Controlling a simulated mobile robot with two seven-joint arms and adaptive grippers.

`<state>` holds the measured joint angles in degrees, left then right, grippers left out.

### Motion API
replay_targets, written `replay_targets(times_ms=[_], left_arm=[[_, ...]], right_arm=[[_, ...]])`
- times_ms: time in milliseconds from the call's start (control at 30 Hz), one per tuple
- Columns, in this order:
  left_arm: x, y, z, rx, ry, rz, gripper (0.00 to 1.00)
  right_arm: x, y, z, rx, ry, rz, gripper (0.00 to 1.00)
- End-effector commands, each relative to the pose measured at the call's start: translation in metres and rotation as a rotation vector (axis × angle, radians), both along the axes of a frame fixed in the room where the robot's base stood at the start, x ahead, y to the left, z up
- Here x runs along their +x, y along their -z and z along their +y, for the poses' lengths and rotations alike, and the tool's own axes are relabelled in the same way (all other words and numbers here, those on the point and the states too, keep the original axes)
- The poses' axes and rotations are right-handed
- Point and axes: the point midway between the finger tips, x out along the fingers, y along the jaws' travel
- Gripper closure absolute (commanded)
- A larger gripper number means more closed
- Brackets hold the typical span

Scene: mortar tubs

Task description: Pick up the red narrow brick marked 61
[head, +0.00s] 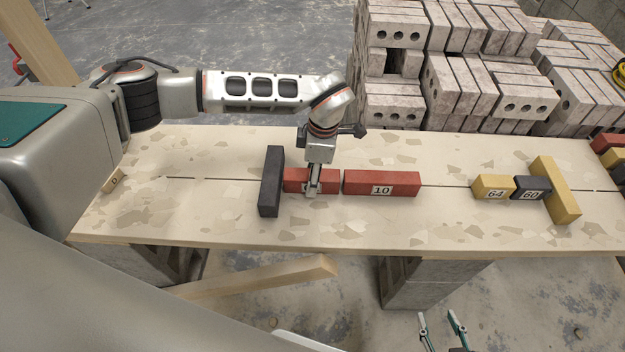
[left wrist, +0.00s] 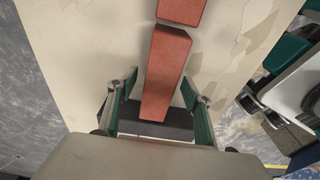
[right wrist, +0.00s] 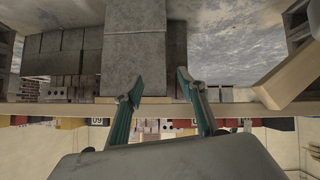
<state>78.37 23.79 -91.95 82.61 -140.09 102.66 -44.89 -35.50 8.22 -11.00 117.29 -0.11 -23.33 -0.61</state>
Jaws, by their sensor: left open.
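A red narrow brick (head: 295,174) lies on the board between a dark brick and a red brick marked 10. My left gripper (head: 314,188) is over it and covers most of its label, so I cannot read the number. In the left wrist view the red narrow brick (left wrist: 166,62) runs between the two open fingers of the left gripper (left wrist: 160,78), with a gap on each side. My right gripper (head: 437,315) is open and empty, low in front of the board; its spread fingers (right wrist: 160,90) also show in the right wrist view.
The dark brick (head: 271,182) stands crosswise close to the left end, and the red brick marked 10 (head: 381,183) close to the right end. Farther right are a yellow brick marked 64 (head: 490,187), a dark one marked 60 (head: 532,188) and a long yellow one (head: 556,190). Grey blocks (head: 460,80) are stacked behind.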

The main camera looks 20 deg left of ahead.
Motion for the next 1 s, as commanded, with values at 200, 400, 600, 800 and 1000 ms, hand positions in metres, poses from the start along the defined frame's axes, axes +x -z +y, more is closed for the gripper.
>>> replay_targets(times_ms=[200,400,600,800,1000], left_arm=[[-0.001,0.019,0.002,0.000,-0.001,0.001,0.50],[0.000,0.018,0.002,0.000,-0.001,0.000,0.63],[-0.001,0.018,0.002,0.000,-0.001,0.000,1.00],[0.000,0.017,0.002,-0.002,-0.001,-0.002,1.00],[0.001,0.009,0.002,-0.002,-0.001,-0.004,1.00]], right_arm=[[0.001,0.000,0.000,-0.002,-0.001,-0.003,0.60],[0.004,-0.004,0.000,-0.001,0.001,-0.012,0.60],[0.003,-0.003,0.000,0.001,0.002,-0.010,0.60],[0.002,0.000,0.000,-0.001,0.002,-0.005,0.60],[0.003,-0.001,-0.001,0.000,0.002,-0.006,0.60]])
